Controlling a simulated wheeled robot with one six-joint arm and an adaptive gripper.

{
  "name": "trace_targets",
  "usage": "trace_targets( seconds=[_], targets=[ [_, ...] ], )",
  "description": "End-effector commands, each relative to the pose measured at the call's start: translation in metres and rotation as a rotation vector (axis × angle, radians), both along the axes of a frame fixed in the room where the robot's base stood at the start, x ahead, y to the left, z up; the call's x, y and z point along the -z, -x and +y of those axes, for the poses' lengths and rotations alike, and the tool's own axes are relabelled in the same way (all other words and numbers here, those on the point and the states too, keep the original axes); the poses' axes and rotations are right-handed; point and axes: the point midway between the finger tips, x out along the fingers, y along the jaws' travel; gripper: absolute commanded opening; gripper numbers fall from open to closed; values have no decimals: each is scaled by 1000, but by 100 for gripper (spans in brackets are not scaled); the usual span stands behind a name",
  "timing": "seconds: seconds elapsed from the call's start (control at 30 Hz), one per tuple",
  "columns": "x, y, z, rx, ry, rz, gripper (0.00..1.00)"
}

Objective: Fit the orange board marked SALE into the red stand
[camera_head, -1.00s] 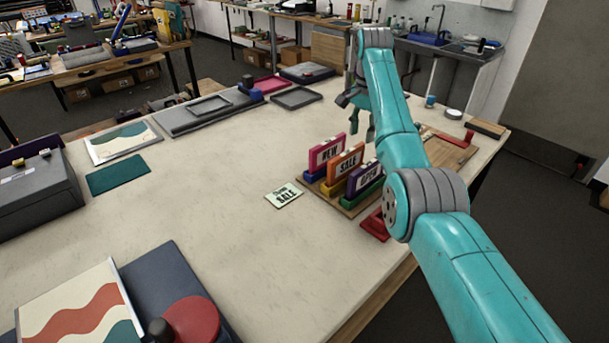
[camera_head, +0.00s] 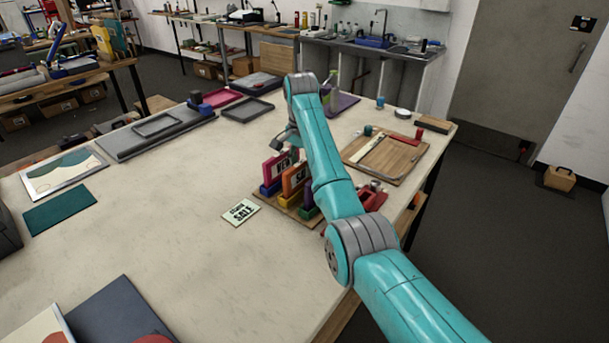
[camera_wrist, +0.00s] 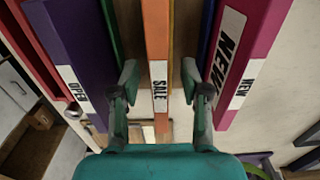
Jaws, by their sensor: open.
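The orange board marked SALE (camera_head: 291,181) stands upright in a yellow base (camera_head: 284,202), between the pink NEW board (camera_head: 271,170) and the purple OPEN board (camera_head: 307,192). My gripper (camera_head: 287,147) is over these boards, partly hidden by my arm. In the wrist view, my gripper (camera_wrist: 160,85) is open, with one finger on each side of the orange board (camera_wrist: 158,30); I cannot tell whether the fingers touch it. The red stand (camera_head: 372,198) is at the table's right edge, partly behind my arm; red also shows at the wrist view's left edge.
The pink board's blue base and the purple board's green base flank the yellow one closely. A SALE card (camera_head: 241,212) lies left of the boards. A wooden tray (camera_head: 392,158) lies behind the red stand. The table's middle left is clear.

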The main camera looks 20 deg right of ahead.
Motion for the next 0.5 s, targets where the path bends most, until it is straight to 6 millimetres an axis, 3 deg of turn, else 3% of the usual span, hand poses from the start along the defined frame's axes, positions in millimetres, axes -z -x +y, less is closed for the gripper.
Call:
trace_targets(
  seconds=[0.13, 0.37, 0.5],
  targets=[
    [19, 1, 7, 1, 0, 1, 46],
    [22, 1, 8, 1, 0, 0, 46],
    [22, 1, 8, 1, 0, 0, 16]
  ],
)
